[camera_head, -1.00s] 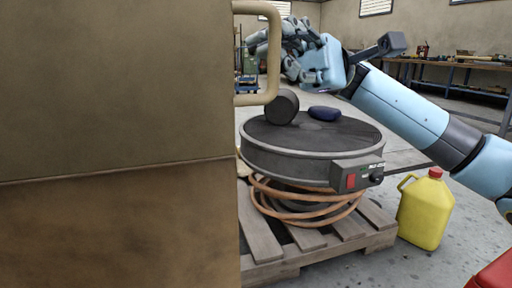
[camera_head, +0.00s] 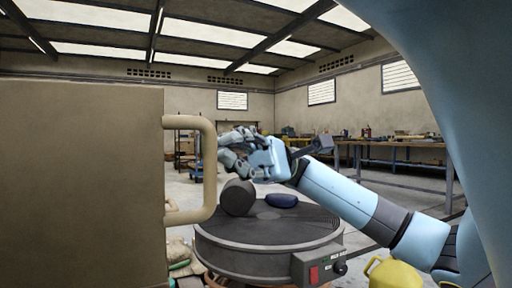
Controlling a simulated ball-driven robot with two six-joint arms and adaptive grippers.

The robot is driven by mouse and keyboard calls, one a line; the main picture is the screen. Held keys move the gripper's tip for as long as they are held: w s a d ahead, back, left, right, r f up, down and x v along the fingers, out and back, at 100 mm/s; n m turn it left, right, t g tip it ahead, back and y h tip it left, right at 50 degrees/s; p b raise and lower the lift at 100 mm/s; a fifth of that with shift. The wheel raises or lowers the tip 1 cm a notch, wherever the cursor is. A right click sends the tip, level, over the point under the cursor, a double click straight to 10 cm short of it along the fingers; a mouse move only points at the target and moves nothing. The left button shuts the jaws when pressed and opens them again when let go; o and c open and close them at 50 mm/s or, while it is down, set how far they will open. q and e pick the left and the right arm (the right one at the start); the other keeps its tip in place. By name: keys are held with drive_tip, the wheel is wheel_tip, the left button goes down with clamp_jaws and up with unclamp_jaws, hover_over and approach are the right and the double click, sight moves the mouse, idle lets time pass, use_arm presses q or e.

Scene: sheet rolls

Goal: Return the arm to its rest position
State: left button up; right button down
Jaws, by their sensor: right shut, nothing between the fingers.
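My right arm comes in from the right, pale blue with dark joints. My right gripper (camera_head: 232,150) is shut and empty, held in the air above and behind the round dark turntable (camera_head: 270,245). On the turntable a dark grey cylinder (camera_head: 238,198) lies at the left and a small dark blue object (camera_head: 282,200) lies near the back. The gripper is apart from both. My left gripper is not in view.
A large brown cabinet (camera_head: 80,180) with a tan tube handle (camera_head: 208,170) fills the left. A control box with a red switch (camera_head: 318,268) is on the turntable's front. A yellow jug (camera_head: 393,275) stands at lower right. Workbenches (camera_head: 395,148) line the back right.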

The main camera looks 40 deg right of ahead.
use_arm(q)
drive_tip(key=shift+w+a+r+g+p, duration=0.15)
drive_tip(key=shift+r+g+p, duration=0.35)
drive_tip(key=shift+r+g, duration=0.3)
use_arm(e)
drive_tip(key=r+v, duration=0.1)
drive_tip(key=v, duration=0.5)
drive_tip(key=shift+w+d+r, duration=0.25)
drive_tip(key=shift+d, duration=0.05)
